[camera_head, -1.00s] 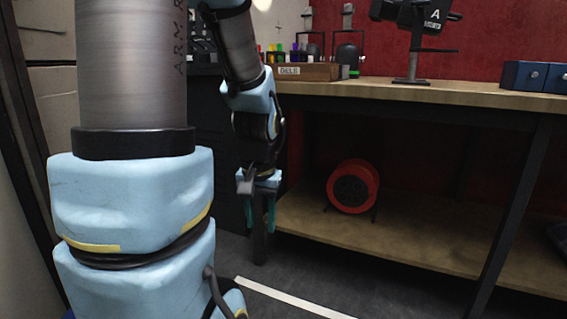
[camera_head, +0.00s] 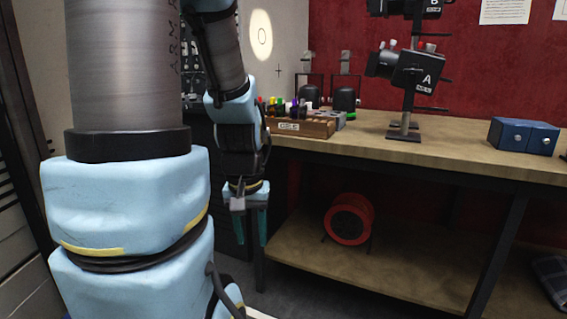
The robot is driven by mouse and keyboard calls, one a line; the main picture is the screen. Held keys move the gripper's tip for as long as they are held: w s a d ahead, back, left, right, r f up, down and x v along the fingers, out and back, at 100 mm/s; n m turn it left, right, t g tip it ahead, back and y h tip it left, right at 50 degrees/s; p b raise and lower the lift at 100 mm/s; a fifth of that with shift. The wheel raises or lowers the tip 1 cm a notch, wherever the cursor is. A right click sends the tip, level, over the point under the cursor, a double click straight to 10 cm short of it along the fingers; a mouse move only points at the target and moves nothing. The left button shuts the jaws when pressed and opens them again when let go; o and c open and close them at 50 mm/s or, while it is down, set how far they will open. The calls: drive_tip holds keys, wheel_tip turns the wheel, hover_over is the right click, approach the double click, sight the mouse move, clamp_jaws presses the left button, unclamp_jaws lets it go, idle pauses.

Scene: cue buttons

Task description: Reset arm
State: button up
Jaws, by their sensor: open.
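My arm fills the left of the head view, its blue and grey links hanging down in front of the workbench. My gripper (camera_head: 249,238) is at the end of the arm, pointing down beside the near left leg of the bench, below the bench top. Its two teal fingers are apart with nothing seen between them. No cue button can be made out clearly.
The wooden workbench (camera_head: 440,153) bears a marker rack (camera_head: 318,130), a black stand labelled A (camera_head: 412,70) and a blue drawer box (camera_head: 523,136). A red reel (camera_head: 349,220) sits on the lower shelf (camera_head: 400,283). Dark floor lies below my gripper.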

wheel_tip(320, 180, up, 14)
drive_tip(key=p, duration=1.1)
drive_tip(key=shift+p, duration=0.3)
